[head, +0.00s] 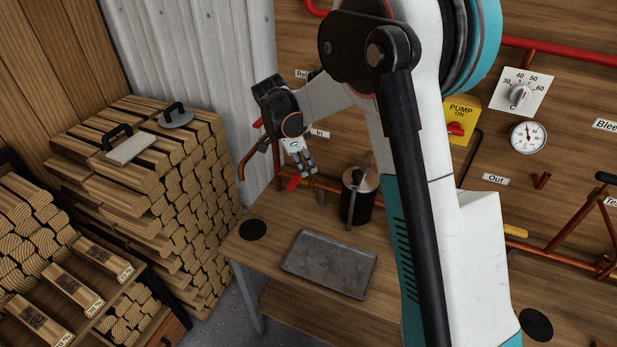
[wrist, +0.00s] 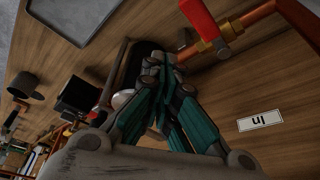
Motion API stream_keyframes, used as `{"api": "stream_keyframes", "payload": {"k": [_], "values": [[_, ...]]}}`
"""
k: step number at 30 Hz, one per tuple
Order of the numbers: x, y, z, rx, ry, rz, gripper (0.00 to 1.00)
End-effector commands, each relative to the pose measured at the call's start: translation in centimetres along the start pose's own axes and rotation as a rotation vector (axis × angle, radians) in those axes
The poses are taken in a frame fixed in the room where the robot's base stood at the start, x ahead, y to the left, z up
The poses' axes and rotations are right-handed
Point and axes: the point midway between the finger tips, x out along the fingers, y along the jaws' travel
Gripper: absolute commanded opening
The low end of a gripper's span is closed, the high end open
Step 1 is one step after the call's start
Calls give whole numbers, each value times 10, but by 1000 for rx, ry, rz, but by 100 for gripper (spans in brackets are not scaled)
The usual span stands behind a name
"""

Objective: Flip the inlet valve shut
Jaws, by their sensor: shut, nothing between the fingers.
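The inlet valve has a red lever handle (head: 293,183) on the copper pipe below the "In" label (head: 320,134). In the wrist view the red handle (wrist: 199,20) sticks out crosswise to the pipe from a brass body (wrist: 216,46). My gripper (head: 308,171) is shut and empty, pointing down just above and right of the handle in the head view. In the wrist view its closed fingertips (wrist: 163,62) are beside the pipe end, left of and below the handle. I cannot tell whether they touch the valve. The "In" label also shows upside down in the wrist view (wrist: 261,120).
A black canister (head: 365,207) stands close right of the valve. A grey tray (head: 330,264) lies on the wooden bench (head: 285,222). A yellow pump switch (head: 462,115), a dial (head: 520,94) and a gauge (head: 528,137) are on the wall. Stacked firewood (head: 190,165) is at left.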

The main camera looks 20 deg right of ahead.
Motion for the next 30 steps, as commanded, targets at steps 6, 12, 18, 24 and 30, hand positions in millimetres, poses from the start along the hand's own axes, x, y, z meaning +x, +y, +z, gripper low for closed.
{"api": "stream_keyframes", "payload": {"k": [6,12,18,24,30], "values": [[-28,-5,-2,0,0,0,0],[-33,-6,-2,1,1,0,0],[-33,-6,-2,1,1,0,0],[-33,-6,-2,-1,0,0,0],[-50,8,-14,-83,-21,-30,0]]}}
